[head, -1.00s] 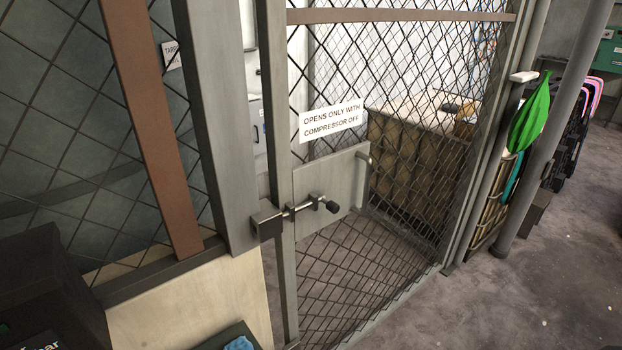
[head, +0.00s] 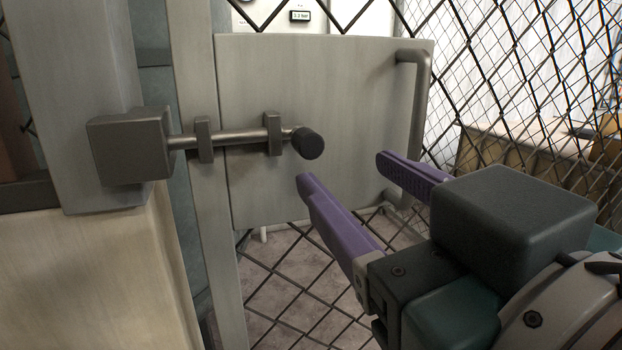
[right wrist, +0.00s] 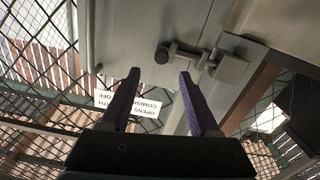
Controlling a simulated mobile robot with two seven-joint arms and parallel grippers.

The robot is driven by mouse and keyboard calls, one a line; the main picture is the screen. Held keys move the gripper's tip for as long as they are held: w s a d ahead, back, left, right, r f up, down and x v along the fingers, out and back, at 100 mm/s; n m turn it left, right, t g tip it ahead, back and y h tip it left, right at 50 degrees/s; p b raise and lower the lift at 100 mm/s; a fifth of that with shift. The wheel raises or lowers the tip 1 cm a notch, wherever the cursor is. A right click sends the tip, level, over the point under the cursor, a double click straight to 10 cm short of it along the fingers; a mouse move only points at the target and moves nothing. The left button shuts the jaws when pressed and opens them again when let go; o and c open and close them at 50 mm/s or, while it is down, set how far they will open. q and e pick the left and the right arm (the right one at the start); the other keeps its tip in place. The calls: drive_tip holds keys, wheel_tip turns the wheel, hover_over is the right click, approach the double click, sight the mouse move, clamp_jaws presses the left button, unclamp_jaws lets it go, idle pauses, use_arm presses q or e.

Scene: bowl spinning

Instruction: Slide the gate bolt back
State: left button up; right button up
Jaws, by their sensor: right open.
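The gate bolt (head: 235,137) is a grey metal rod with a black round knob (head: 308,143) at its right end. It runs through two brackets, and its left end goes into a dark block (head: 130,146) on the post. The bolt also shows in the right wrist view (right wrist: 185,53). It is mounted on the gate's grey plate (head: 340,75). My right gripper (head: 340,167) has purple fingers, open and empty. It is right of and slightly below the knob, apart from it. In the right wrist view, the fingers (right wrist: 158,75) point toward the plate. My left gripper is out of view.
A U-shaped handle (head: 421,110) stands out from the plate's right edge, close to my right gripper. Wire mesh (head: 300,295) fills the gate around the plate. A thick post (head: 75,90) stands at left. A white sign (right wrist: 128,103) shows in the right wrist view.

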sight(314, 147)
drive_tip(key=x, duration=1)
drive_tip(key=shift+s+a, duration=0.1)
drive_tip(key=shift+a, duration=0.05)
drive_tip(key=shift+c, duration=0.2)
clamp_jaws()
idle(1.0)
